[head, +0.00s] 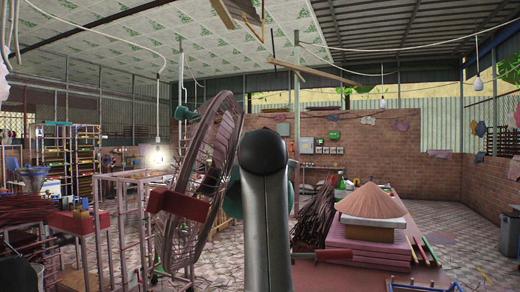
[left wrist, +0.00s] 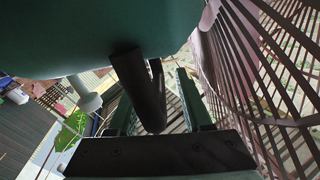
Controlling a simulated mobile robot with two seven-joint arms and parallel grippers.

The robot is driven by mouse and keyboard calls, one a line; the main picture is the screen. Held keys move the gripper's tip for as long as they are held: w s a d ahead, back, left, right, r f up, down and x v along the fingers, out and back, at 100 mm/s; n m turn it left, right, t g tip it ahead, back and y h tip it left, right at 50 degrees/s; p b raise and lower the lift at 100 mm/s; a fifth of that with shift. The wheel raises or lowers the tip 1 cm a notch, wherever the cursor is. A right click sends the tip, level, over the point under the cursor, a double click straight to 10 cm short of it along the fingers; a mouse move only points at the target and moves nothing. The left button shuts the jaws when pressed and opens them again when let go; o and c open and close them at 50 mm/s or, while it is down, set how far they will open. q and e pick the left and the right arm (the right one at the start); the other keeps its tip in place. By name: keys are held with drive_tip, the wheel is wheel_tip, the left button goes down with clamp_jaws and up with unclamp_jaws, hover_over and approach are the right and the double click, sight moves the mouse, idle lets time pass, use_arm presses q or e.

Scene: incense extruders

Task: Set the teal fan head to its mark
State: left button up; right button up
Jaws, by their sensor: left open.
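The fan head shows in the head view as a round reddish-brown cage (head: 207,165), seen nearly edge-on, with a teal housing (head: 232,199) behind it. My grey arm link covers much of the housing. In the left wrist view the teal housing (left wrist: 90,30) fills the top and the cage bars (left wrist: 265,75) run down the right. A dark round peg (left wrist: 138,85) sticks out from the housing. My left gripper (left wrist: 157,108) is open, with the peg's end between its fingers in the picture; contact cannot be told. I cannot make out the mark. My right gripper is not in view.
A conical straw hat (head: 371,201) lies on stacked boards on the table at right. Dark bundled sticks (head: 315,217) lie beside it. A red-topped machine (head: 77,221) and metal racks (head: 70,150) stand at left. Tiled floor (head: 470,240) is open at far right.

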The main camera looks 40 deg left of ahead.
use_arm(q)
drive_tip(key=shift+s+d, duration=0.3)
drive_tip(key=shift+s, duration=0.1)
drive_tip(key=b+v, duration=0.3)
drive_tip(key=v, duration=0.8)
drive_tip(key=shift+s+d, duration=0.15)
drive_tip(key=shift+s, duration=0.1)
